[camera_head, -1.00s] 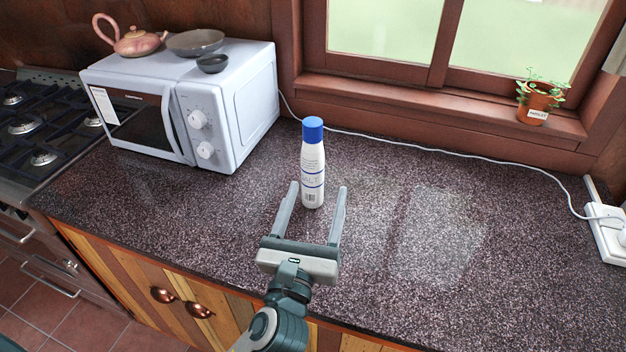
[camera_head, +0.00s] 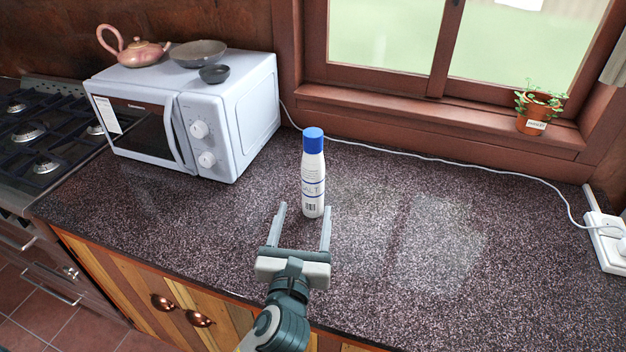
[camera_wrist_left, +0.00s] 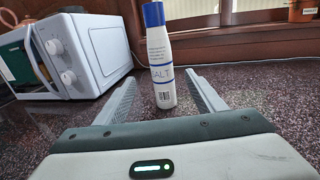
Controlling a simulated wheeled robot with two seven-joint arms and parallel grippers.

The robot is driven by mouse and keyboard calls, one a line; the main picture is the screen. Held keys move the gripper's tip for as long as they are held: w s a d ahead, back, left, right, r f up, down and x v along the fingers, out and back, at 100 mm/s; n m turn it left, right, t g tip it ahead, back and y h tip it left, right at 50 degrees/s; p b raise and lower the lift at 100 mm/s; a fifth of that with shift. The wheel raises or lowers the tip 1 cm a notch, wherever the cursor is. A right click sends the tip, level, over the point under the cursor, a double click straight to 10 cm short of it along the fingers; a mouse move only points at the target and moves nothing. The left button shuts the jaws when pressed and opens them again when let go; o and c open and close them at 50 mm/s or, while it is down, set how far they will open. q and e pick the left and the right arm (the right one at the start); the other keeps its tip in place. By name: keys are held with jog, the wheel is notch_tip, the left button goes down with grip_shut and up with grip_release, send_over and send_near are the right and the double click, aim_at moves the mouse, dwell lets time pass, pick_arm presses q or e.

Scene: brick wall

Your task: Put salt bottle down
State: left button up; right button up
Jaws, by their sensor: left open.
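The salt bottle (camera_head: 313,178), white with a blue cap, stands upright on the dark speckled countertop (camera_head: 250,215). My left gripper (camera_head: 304,207) is open and empty, on the near side of the bottle. Its fingers point toward the bottle, and the bottle stands just beyond the fingertips. In the left wrist view the bottle (camera_wrist_left: 159,65) rises between the two open fingers, clear of both. My right gripper is in neither view.
A white microwave (camera_head: 235,115) stands at the back left, with a teapot (camera_head: 134,46) and bowls on top. A white cable (camera_head: 440,160) runs along the wall to a socket (camera_head: 606,240). A potted plant (camera_head: 532,125) sits on the sill. The counter right of the bottle is clear.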

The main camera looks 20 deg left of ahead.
aim_at(311, 184)
pick_arm(q)
jog(key=w, duration=0.2)
jog(key=w+p, duration=0.1)
jog(key=w, duration=0.1)
jog(key=w+a, duration=0.1)
jog(key=w, duration=0.2)
jog(key=shift+a, duration=0.1)
jog(key=shift+w+a, duration=0.1)
jog(key=shift+w, duration=0.3)
jog(key=shift+w+r+p, duration=0.1)
jog(key=shift+w+p, duration=0.35)
jog(key=shift+w, duration=0.15)
jog(key=shift+w+a+f+p, duration=0.1)
jog(key=shift+w+a+p, duration=0.15)
jog(key=shift+w, duration=0.75)
jog(key=shift+w+a+f+p, duration=0.1)
jog(key=shift+w+p, duration=0.15)
jog(key=shift+w, duration=0.7)
jog(key=c, duration=1.5)
jog(key=shift+r, duration=0.1)
jog(key=shift+c, duration=0.2)
